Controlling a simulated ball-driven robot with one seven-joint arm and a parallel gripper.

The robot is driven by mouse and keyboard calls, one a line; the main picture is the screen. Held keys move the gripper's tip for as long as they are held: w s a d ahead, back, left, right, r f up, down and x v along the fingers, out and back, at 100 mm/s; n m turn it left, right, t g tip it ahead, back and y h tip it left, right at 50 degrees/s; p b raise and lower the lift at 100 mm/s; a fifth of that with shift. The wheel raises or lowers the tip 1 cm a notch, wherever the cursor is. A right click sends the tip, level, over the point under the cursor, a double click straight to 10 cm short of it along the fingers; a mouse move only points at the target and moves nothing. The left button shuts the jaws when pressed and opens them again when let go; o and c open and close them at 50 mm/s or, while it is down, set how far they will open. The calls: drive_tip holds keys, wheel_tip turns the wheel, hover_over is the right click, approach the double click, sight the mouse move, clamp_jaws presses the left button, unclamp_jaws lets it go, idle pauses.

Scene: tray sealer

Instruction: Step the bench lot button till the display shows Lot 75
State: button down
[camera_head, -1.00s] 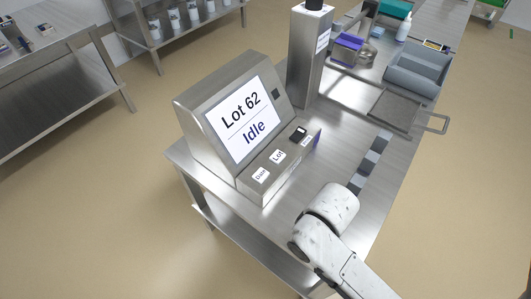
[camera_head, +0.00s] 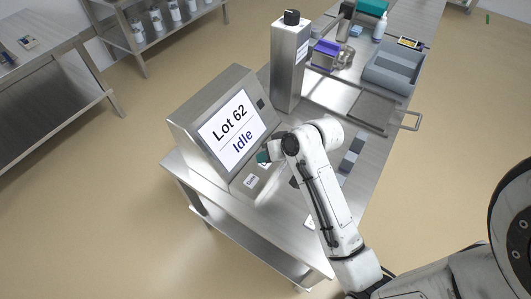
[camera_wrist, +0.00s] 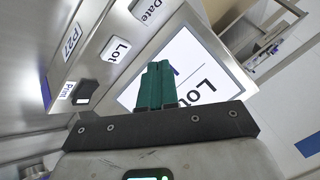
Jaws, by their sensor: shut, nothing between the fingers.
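The display (camera_head: 229,128) on the steel machine reads "Lot 62" and "Idle". The Lot button label (camera_wrist: 117,48) shows in the wrist view on the sloped panel below the display, between the Date label (camera_wrist: 150,11) and the Print label (camera_wrist: 66,90). In the head view the Lot label is hidden behind my arm, while the Date label (camera_head: 251,181) shows. My gripper (camera_wrist: 157,82), with green fingers, is shut and empty. The fingers also show in the head view (camera_head: 263,157).
A steel column (camera_head: 289,62) with a dark knob stands behind the display. A frame with a handle (camera_head: 405,121) and a grey bin (camera_head: 396,70) lie farther back. Dark pads (camera_head: 351,158) lie on the bench right of my arm. The bench front is mostly clear.

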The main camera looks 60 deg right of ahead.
drive_tip(key=shift+m+t, duration=0.5)
drive_tip(key=shift+t, duration=0.2)
drive_tip(key=d+r, duration=0.1)
drive_tip(key=w+d+r, duration=0.1)
drive_tip(key=d, duration=0.1)
drive_tip(key=d+r, duration=0.1)
drive_tip(key=shift+w+d+r+p, duration=0.15)
drive_tip(key=shift+w+r+p, duration=0.05)
drive_tip(key=shift+w+p, duration=0.2)
drive_tip(key=shift+s+f, duration=0.1)
wheel_tip(320, 180, down, 7)
drive_tip(key=b, duration=0.7)
drive_tip(key=shift+b, duration=0.3)
drive_tip(key=shift+f+b, duration=0.35)
drive_tip(key=shift+f, duration=0.45)
drive_tip(key=shift+f, duration=0.15)
drive_tip(key=shift+f, duration=0.3)
